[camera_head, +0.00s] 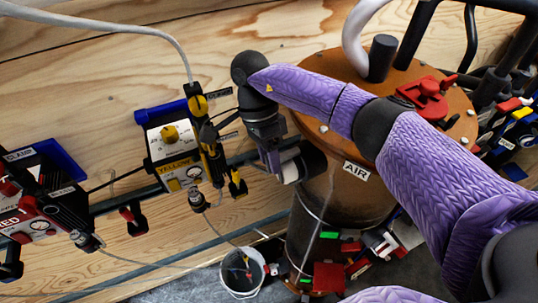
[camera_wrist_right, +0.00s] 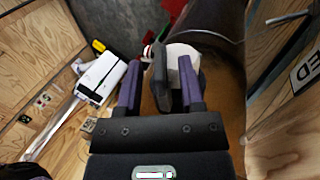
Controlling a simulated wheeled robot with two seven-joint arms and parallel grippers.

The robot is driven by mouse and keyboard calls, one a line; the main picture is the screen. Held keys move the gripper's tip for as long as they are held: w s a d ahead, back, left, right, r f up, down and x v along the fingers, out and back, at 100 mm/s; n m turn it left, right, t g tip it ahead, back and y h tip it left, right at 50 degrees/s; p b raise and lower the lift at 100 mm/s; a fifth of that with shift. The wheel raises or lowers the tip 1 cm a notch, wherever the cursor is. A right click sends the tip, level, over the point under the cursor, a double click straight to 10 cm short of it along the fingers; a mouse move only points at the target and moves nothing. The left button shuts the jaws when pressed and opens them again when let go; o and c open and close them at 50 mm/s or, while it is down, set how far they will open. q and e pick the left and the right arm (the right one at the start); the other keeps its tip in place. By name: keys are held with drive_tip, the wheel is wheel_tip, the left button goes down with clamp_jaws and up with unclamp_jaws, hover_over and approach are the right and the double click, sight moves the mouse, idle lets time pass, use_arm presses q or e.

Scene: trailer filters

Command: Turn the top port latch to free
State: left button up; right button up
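The brown drum marked AIR (camera_head: 345,185) stands right of centre in the head view, with a dark port (camera_head: 312,160) on its upper left side. My right gripper (camera_head: 284,168) points down beside this port, partly hidden by its own wrist. In the right wrist view its two purple fingers (camera_wrist_right: 160,92) are apart. A dark grey flat piece, seemingly the port latch (camera_wrist_right: 160,75), stands between them, with small gaps visible on both sides. A white round part (camera_wrist_right: 183,60) lies behind it. I cannot tell which way the latch is turned. My left gripper is not in view.
A yellow-marked filter unit (camera_head: 176,163) and a red-marked unit (camera_head: 35,215) are mounted on the wooden wall at left. A white bucket (camera_head: 242,286) stands below. A white hose and dark pipes rise above the drum. A red fitting (camera_head: 426,92) sits on its lid.

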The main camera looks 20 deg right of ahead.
wheel_tip(320, 180, up, 10)
drive_tip(key=shift+p, duration=0.75)
